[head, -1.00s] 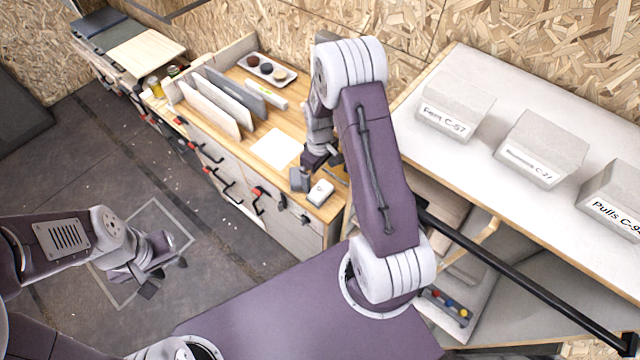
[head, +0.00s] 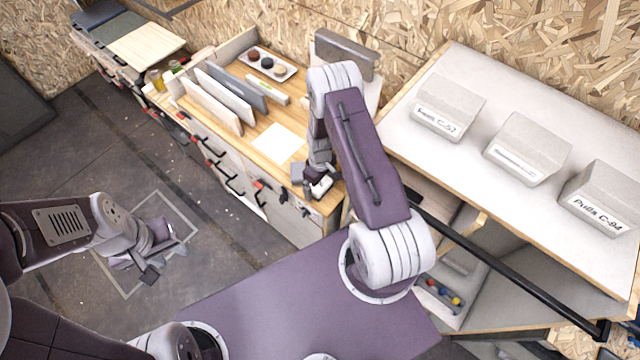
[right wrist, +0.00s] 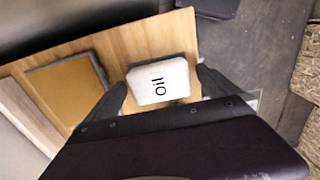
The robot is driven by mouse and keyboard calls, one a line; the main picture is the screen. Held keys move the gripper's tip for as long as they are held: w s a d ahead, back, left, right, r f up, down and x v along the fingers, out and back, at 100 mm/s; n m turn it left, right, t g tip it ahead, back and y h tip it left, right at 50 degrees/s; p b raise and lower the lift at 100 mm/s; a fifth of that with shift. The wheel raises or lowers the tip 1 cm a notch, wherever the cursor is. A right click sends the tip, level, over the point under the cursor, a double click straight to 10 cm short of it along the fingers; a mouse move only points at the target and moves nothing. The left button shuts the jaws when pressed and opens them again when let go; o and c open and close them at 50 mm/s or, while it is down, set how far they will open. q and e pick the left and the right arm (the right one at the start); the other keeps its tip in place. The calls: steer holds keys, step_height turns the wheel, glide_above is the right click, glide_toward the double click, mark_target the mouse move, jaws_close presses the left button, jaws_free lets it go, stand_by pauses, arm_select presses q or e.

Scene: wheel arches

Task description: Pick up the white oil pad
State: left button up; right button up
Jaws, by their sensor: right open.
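The white oil pad (right wrist: 158,82) is a small rounded block with "Oil" written on it. It lies on the wooden bench top near the bench's end. In the right wrist view it sits between the two spread fingers of my right gripper (right wrist: 165,88), which is open. In the head view the oil pad (head: 321,187) is partly hidden by my right gripper (head: 312,182). Whether the fingers touch the pad I cannot tell. My left gripper (head: 150,262) hangs empty above the floor at the left, with its fingertips apart.
A white sheet (head: 279,143), upright boards (head: 212,105) and a tray with several round pots (head: 267,65) are on the bench (head: 252,157). A white shelf (head: 465,165) with labelled grey boxes (head: 527,148) stands to the right. A black bar (head: 500,268) crosses in front of it.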

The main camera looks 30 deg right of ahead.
mark_target(320, 183)
steer(key=shift+w, duration=0.1)
steer(key=c, duration=1.4)
steer(key=shift+c, duration=0.2)
steer(key=shift+r, duration=0.4)
step_height(320, 183, up, 9)
steer(key=b, duration=0.2)
steer(key=shift+r+b, duration=0.1)
steer(key=shift+b, duration=0.3)
steer(key=o, duration=0.7)
steer(key=c, duration=0.5)
